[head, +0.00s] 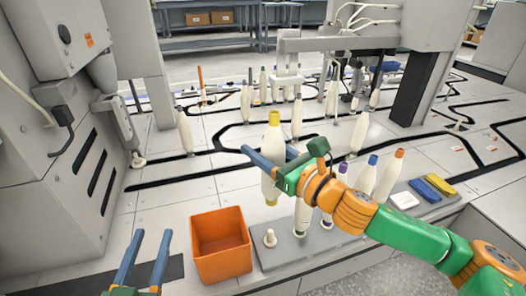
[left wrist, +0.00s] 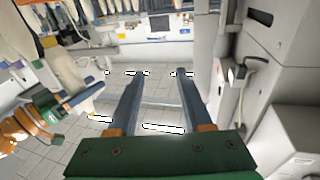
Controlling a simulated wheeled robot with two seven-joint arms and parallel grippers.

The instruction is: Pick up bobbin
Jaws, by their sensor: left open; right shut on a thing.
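My right gripper (head: 268,156) is shut on a white bobbin (head: 272,137) with a yellow top. The bobbin hangs upright above the grey tray (head: 318,247), between the orange bin and the standing bobbins. An empty peg (head: 270,238) shows at the tray's left end. More bobbins stand on the tray, among them one with a blue tip (head: 367,175) and one with an orange tip (head: 388,176); my right arm partly hides others. My left gripper (head: 147,243) is open and empty at the lower left, apart from the bobbins. Its open fingers also show in the left wrist view (left wrist: 160,85).
An orange bin (head: 221,243) stands left of the tray. White (head: 404,200), blue (head: 424,190) and yellow (head: 440,185) blocks lie at the tray's right end. Several bobbins stand on the machine bed behind. A grey machine cabinet (head: 45,190) fills the left side.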

